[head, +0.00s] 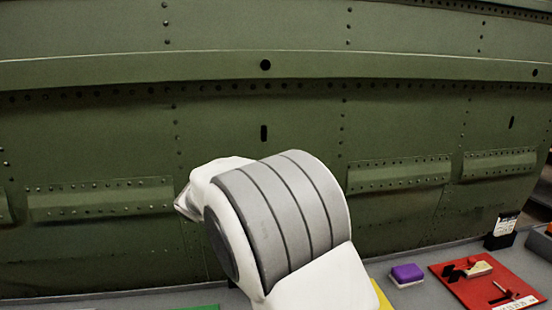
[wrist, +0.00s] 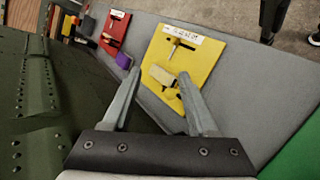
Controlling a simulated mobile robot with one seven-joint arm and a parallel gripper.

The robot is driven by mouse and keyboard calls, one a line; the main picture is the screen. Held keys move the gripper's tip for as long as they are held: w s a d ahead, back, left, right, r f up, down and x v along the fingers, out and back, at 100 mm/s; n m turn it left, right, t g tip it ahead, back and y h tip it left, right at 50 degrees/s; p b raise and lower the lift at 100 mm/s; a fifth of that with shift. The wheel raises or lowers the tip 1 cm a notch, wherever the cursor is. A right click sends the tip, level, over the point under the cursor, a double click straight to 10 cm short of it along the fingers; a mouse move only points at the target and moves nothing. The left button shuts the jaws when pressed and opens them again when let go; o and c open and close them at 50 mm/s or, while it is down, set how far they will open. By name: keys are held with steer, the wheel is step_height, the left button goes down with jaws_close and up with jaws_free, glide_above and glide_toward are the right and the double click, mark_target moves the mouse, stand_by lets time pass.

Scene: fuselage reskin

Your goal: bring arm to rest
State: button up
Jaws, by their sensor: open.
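My gripper (wrist: 162,93) shows in the wrist view with its two fingers spread apart and nothing between them. It hangs above the grey bench, with the yellow mat (wrist: 205,55) beyond its fingertips. In the head view my arm's white and grey links stand in front of the green fuselage panel (head: 90,130). The gripper itself is hidden there behind the arm. The panel also shows along the left of the wrist view (wrist: 30,120). I cannot tell the exact gap between the gripper and the panel.
A red mat (head: 475,285) with small tools lies on the grey bench at right, beside a purple-topped block (head: 407,273). A dark box with a label (head: 501,232) stands behind. In the wrist view a green mat (wrist: 300,155) lies at lower right. Bare bench (wrist: 245,90) separates the mats.

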steer(key=s+d+r+m+t+y+p, duration=0.2)
steer(key=s+d+r+y, duration=0.3)
steer(key=s, duration=0.4)
steer(key=s+d+r+m+t+y+p, duration=0.3)
steer(key=s+d+r+t+y, duration=0.1)
steer(key=s, duration=0.6)
steer(key=shift+s+d+r+t+y, duration=0.3)
steer(key=shift+d+r+y, duration=0.45)
steer(key=shift+d, duration=0.4)
steer(key=shift+f, duration=0.1)
steer(key=shift+d, duration=0.15)
